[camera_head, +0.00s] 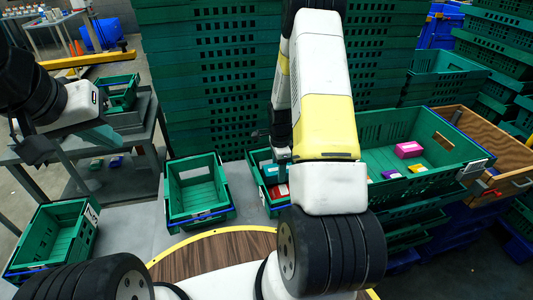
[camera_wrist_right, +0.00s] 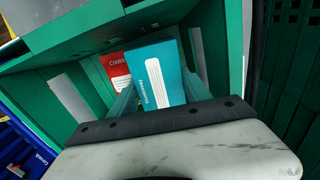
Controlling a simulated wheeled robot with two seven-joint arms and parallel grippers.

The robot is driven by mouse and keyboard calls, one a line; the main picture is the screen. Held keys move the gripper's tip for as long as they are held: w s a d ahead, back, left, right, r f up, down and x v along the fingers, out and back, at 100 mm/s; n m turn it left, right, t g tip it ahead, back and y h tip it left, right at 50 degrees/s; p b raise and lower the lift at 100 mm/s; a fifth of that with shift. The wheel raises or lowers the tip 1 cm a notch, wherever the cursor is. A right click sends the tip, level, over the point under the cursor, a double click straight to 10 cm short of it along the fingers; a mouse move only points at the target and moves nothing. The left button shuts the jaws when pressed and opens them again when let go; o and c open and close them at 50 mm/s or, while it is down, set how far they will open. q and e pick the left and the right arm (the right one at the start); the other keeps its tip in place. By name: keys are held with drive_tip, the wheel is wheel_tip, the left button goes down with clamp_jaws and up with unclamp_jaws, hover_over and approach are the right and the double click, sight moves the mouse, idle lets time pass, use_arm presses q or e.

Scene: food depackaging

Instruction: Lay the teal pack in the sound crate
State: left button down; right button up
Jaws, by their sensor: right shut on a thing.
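The teal pack (camera_wrist_right: 162,76), with a white label panel, stands between the fingers of my right gripper (camera_wrist_right: 160,95). That gripper is shut on it. In the head view my right gripper (camera_head: 282,158) reaches down into a green crate (camera_head: 254,168), and the arm hides much of this crate. A red pack (camera_wrist_right: 116,70) lies beside the teal one and also shows in the head view (camera_head: 279,191). My left gripper (camera_head: 68,142) is open and empty at the upper left, above a grey table. An empty green crate (camera_head: 197,168) stands left of the pack's crate. I cannot tell which crate is sound.
Another empty green crate (camera_head: 65,235) stands at the lower left. A large green crate (camera_head: 385,128) at the right holds a pink pack (camera_head: 408,149), a yellow pack (camera_head: 417,169) and a purple pack (camera_head: 391,174). Tall stacks of green crates (camera_head: 205,75) block the back.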

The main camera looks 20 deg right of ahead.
drive_tip(key=shift+f, duration=0.25)
drive_tip(key=shift+f, duration=0.25)
drive_tip(key=o, duration=1.5)
drive_tip(key=shift+r, duration=0.1)
drive_tip(key=s+a+r+n+t+y, duration=0.1)
drive_tip(key=s+a+r+n, duration=0.25)
drive_tip(key=r, duration=1.15)
drive_tip(key=s+a+r+n+t, duration=0.2)
drive_tip(key=s+r+n, duration=0.15)
drive_tip(key=r, duration=1.15)
drive_tip(key=s+a+r+n+t, duration=0.1)
drive_tip(key=s+a+r+n, duration=0.1)
drive_tip(key=s+r+n, duration=0.1)
drive_tip(key=s+a+r+n+t, duration=0.1)
drive_tip(key=s+a+r+n, duration=0.1)
drive_tip(key=s+n, duration=0.3)
drive_tip(key=s+a+r+n+t+y, duration=0.1)
drive_tip(key=s+a+r+n, duration=0.1)
drive_tip(key=s+r+n, duration=0.2)
drive_tip(key=shift+s+r, duration=0.15)
drive_tip(key=shift+s, duration=0.55)
drive_tip(key=shift+s+r, duration=0.15)
drive_tip(key=shift+s, duration=0.55)
